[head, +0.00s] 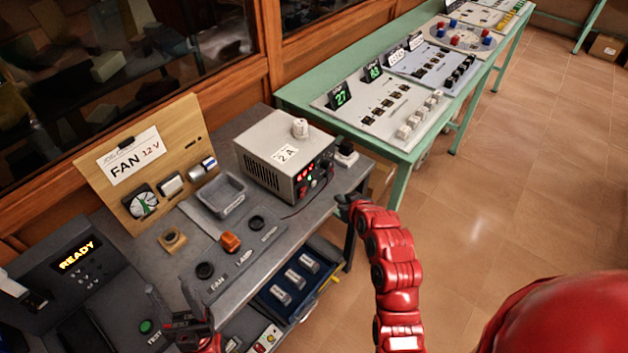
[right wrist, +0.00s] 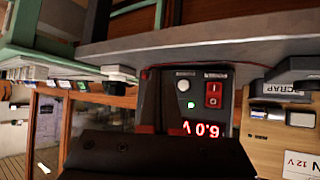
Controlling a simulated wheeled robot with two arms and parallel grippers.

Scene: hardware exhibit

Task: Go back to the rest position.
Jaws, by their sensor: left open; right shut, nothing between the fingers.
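My right arm (head: 392,265), red and segmented, reaches up from the bottom of the head view. Its dark gripper (head: 347,203) is shut and empty, beside the right front corner of the grey bench (head: 300,222). In the right wrist view its fingers (right wrist: 163,118) are in front of the power supply (right wrist: 212,85), which appears upside down with a lit red display reading 6.0 V. My left gripper (head: 178,312) is open at the lower left of the head view, above the bench's front edge.
The power supply (head: 283,155) stands on the bench beside a grey tray (head: 222,194) and the FAN 12 V board (head: 145,165). An open drawer (head: 298,280) with metal cylinders is below. A green table (head: 400,150) holds panels at the back. Floor on the right is clear.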

